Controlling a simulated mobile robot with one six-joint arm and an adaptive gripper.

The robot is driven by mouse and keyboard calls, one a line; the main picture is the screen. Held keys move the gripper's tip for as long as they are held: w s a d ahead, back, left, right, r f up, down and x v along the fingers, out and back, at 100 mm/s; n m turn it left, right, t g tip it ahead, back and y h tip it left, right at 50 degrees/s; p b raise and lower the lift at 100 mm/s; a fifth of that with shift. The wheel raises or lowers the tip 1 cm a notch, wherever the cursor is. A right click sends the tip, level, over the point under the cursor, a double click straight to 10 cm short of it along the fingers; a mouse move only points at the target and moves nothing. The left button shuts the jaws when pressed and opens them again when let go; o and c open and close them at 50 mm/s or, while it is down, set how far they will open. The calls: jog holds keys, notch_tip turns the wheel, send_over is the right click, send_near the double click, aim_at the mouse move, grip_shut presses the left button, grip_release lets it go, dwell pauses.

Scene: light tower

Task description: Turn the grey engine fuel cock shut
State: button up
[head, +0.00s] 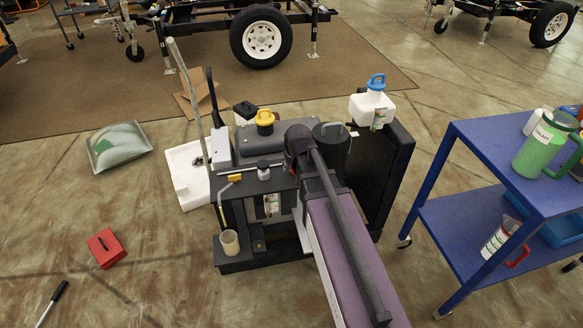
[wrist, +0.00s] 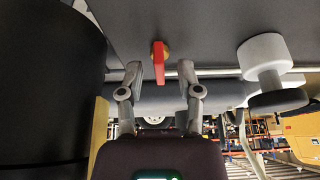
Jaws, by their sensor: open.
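In the wrist view a small cock with a red lever (wrist: 159,66) and a brass-coloured body sits on a grey surface (wrist: 205,30). I see no grey cock handle. My gripper (wrist: 161,74) is open, with one finger left and one right of the lever and a gap on both sides. Whether the lever is fully between the fingertips in depth, I cannot tell.
A black cylinder (wrist: 50,75) stands close left of my gripper, and a white knob-like part (wrist: 264,55) is at right. In the head view, a white jug (head: 372,108) with a blue cap stands on the unit, and a blue cart (head: 475,205) is at right.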

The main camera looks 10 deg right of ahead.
grip_shut()
jog(key=shift+m, duration=0.4)
jog(key=m+h, duration=0.1)
jog(key=m, duration=0.2)
jog(key=shift+a+h, duration=0.1)
jog(key=shift+h, duration=0.2)
jog(key=m, duration=0.2)
jog(key=m+g+h, duration=0.1)
jog(key=m, duration=0.1)
jog(key=shift+m+h, duration=0.3)
jog(key=m+g, duration=0.1)
jog(key=m, duration=0.1)
jog(key=m+h, duration=0.1)
jog(key=m, duration=0.2)
jog(key=shift+w+m+g, duration=0.15)
jog(key=shift+m+g, duration=0.15)
jog(key=shift+g, duration=0.1)
jog(key=m+g, duration=0.1)
jog(key=m, duration=0.3)
jog(key=shift+g, duration=0.3)
